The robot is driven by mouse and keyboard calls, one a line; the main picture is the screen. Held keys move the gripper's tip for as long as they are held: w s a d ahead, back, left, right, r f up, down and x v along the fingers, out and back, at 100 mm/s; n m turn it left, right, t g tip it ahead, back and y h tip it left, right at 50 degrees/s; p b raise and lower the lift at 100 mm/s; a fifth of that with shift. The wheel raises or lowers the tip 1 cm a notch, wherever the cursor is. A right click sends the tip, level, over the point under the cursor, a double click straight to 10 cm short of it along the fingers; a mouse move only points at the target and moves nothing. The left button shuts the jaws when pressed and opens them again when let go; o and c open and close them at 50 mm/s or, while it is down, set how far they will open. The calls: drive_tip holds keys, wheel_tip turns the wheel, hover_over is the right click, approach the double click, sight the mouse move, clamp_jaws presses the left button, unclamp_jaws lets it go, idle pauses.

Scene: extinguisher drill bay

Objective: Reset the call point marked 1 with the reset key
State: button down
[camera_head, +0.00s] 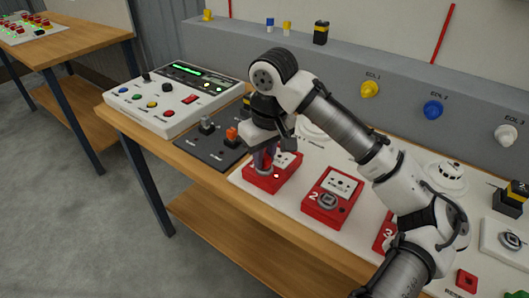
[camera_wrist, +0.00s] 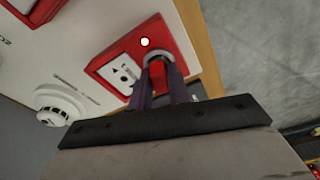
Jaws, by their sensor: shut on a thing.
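The call point marked 1 (camera_head: 285,160) is a red box with a white face, at the left end of the row on the white board. My gripper (camera_head: 264,164) is pointed down over its near left part. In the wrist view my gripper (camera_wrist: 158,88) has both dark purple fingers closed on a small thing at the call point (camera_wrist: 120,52). I take it for the reset key (camera_wrist: 158,57); a grey rounded edge and a red patch show between the fingers. How deep it sits and how it is turned are hidden. A small white light shows beside it.
Call point 2 (camera_head: 333,196) stands just right, with another red one marked 3 (camera_head: 384,232) partly behind my arm. A dark switch plate (camera_head: 211,143) and a white control panel (camera_head: 168,97) are to the left. A white detector (camera_wrist: 55,106) shows in the wrist view.

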drive_tip(key=shift+m, duration=0.5)
drive_tip(key=shift+p, duration=0.35)
drive_tip(key=shift+m+p, duration=0.5)
drive_tip(key=shift+m, duration=0.5)
drive_tip(key=shift+m+h+p, duration=0.3)
drive_tip(key=shift+m+p, duration=0.7)
drive_tip(key=shift+m, duration=0.3)
drive_tip(key=shift+m+h+p, duration=0.3)
drive_tip(key=shift+m+p, duration=2)
drive_tip(key=shift+p, duration=0.15)
